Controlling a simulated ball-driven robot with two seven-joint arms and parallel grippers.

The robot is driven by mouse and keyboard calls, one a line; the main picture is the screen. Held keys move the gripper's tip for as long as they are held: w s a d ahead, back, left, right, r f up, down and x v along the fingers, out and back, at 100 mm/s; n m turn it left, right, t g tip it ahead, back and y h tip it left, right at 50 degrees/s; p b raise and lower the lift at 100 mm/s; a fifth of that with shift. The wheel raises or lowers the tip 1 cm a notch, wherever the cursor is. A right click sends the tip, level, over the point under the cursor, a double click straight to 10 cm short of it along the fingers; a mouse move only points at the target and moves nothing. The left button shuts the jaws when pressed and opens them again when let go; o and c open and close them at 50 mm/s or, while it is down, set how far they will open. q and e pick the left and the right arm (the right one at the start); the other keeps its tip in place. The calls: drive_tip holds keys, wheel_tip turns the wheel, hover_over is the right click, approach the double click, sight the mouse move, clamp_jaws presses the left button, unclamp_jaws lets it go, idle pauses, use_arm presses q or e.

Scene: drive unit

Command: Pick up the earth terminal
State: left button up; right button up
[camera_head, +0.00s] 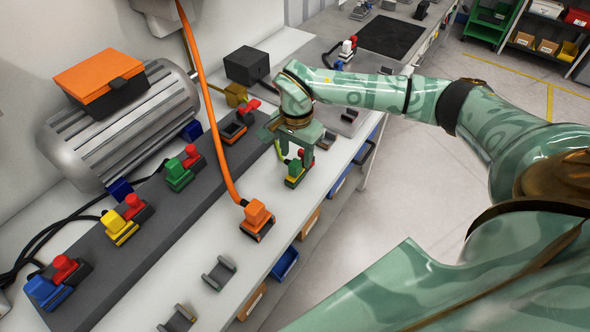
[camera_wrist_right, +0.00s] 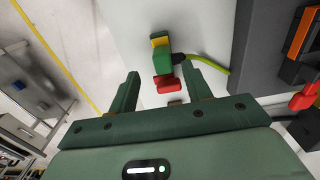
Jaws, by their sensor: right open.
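The earth terminal (camera_head: 294,172), a green and yellow block with a red part, stands on the light bench top below my right gripper (camera_head: 296,155). In the right wrist view the earth terminal (camera_wrist_right: 163,62) lies just beyond and between the fingertips of my right gripper (camera_wrist_right: 161,72), with a yellow-green wire (camera_wrist_right: 208,62) running from its side. My right gripper is open, pointing down, with nothing clearly held. In the head view its fingers partly hide the terminal. My left gripper is not in view.
Blue (camera_head: 45,290), yellow (camera_head: 119,228) and green (camera_head: 177,174) plugs with red parts sit on a dark rail. An orange connector (camera_head: 257,217) with a thick orange cable stands nearby. Empty grey holders (camera_head: 219,272) line the bench. A motor (camera_head: 125,130) stands behind.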

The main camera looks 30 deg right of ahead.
sight(295, 162)
drive_tip(key=f, duration=0.4)
drive_tip(key=shift+w+f+b, duration=0.3)
drive_tip(key=shift+f, duration=0.1)
clamp_jaws()
drive_tip(key=shift+r, duration=0.5)
wheel_tip(295, 162, up, 3)
drive_tip(key=shift+d+f+p, duration=0.1)
drive_tip(key=shift+p, duration=0.2)
drive_tip(key=s+a+r+p, duration=0.1)
drive_tip(key=s+a+r, duration=0.1)
drive_tip(key=s+r, duration=0.7)
drive_tip(key=s, duration=0.5)
drive_tip(key=shift+r+p, duration=0.15)
drive_tip(key=shift+p, duration=0.15)
